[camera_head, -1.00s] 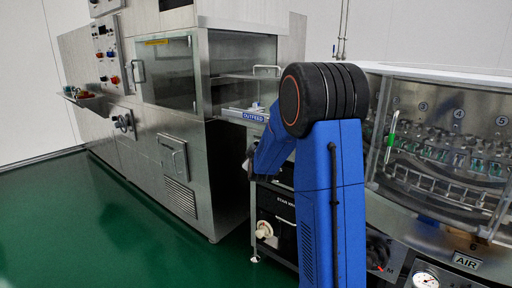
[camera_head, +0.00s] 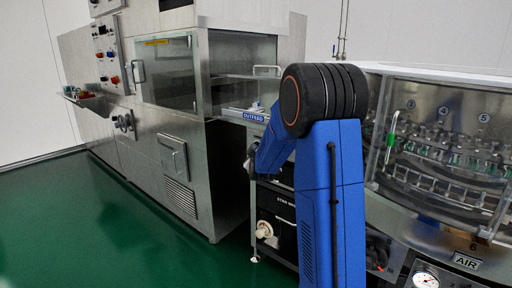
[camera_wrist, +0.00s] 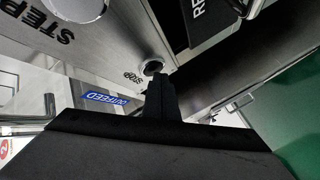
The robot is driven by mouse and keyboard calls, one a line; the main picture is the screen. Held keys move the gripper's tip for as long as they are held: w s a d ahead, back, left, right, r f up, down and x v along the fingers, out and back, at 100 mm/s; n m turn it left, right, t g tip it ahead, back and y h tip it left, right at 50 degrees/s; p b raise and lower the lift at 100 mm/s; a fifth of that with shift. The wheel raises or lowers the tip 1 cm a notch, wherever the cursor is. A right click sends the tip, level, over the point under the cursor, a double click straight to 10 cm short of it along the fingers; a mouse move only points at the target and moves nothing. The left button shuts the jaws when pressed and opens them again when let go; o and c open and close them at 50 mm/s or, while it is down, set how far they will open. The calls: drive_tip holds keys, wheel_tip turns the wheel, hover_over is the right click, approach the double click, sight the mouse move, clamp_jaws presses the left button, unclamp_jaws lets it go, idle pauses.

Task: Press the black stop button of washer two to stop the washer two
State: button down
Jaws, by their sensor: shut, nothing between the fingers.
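In the wrist view my gripper (camera_wrist: 157,80) is shut and empty, its dark fingers pointing at a metal panel. Right at its tips is a small round dark button (camera_wrist: 153,66) with a pale ring, beside a small black label that looks like STOP (camera_wrist: 133,77). The tips partly overlap the button's lower edge; I cannot tell whether they touch. In the head view the glass-hooded rotary washer (camera_head: 440,150) stands at the right, with numbered positions and bottles inside.
A large steel machine (camera_head: 175,130) with a blue OUTFEED sign (camera_head: 254,117) stands at the left; the sign also shows in the wrist view (camera_wrist: 104,98). A large round knob (camera_wrist: 75,6) sits on the panel near STEP lettering. Green floor (camera_head: 90,220) is clear at front left.

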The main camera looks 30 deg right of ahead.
drive_tip(key=shift+a, duration=0.15)
drive_tip(key=shift+s+a, duration=0.3)
drive_tip(key=shift+a, duration=0.4)
drive_tip(key=shift+s+a, duration=0.3)
drive_tip(key=shift+a, duration=0.45)
drive_tip(key=shift+s+a, duration=0.25)
drive_tip(key=shift+a, duration=0.5)
drive_tip(key=shift+s+a, duration=0.3)
drive_tip(key=shift+a, duration=0.45)
drive_tip(key=shift+a, duration=0.1)
